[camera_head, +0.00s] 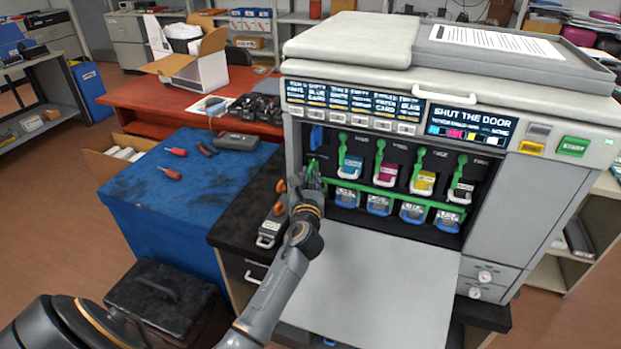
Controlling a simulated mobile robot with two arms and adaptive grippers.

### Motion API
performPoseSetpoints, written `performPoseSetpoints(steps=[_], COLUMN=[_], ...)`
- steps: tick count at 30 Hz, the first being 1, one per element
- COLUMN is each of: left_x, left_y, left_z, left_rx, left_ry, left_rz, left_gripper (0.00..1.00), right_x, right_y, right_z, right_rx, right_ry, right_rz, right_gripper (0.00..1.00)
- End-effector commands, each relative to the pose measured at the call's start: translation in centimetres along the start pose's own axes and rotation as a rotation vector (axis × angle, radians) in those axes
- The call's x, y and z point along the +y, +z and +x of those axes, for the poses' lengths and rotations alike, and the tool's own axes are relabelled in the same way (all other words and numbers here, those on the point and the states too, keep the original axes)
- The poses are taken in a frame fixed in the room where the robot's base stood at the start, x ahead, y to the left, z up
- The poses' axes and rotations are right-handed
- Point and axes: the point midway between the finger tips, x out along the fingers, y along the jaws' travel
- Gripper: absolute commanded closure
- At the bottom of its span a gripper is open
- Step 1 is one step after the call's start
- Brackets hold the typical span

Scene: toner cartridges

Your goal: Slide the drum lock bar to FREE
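The printer (475,65) stands with its front door (375,285) folded down. Inside, the green drum lock bar (388,192) runs across the bay below the toner cartridges. Cyan (351,165), magenta (388,172), yellow (424,180) and black (461,190) cartridges sit in a row under green levers. Blue-handled drum units (378,204) sit below the bar. My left gripper (311,178) is at the bar's left end, by a green part there. Its fingers are small and partly hidden, so I cannot tell whether they grip it. My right gripper is not in view.
The printer display (466,122) reads "SHUT THE DOOR". A dark cabinet (235,228) and a blue-topped table (165,205) with red-handled tools stand left of the printer. A red table (150,98) with an open cardboard box (190,58) is behind.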

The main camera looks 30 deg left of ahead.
Motion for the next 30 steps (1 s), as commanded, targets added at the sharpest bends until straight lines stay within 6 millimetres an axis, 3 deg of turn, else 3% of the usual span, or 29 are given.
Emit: performPoseSetpoints(steps=[14,30], left_x=[0.1,-1.6], left_y=[0.2,-0.2], left_z=[0.1,-0.5], left_rx=[-0.002,0.004], left_ry=[0.004,-0.001], left_rz=[-0.001,-0.001], left_gripper=[1.0,1.0], right_x=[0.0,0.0], right_y=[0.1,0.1], right_z=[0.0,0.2], right_rx=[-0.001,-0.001], right_ry=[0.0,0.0], right_rz=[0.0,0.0], right_gripper=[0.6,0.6])
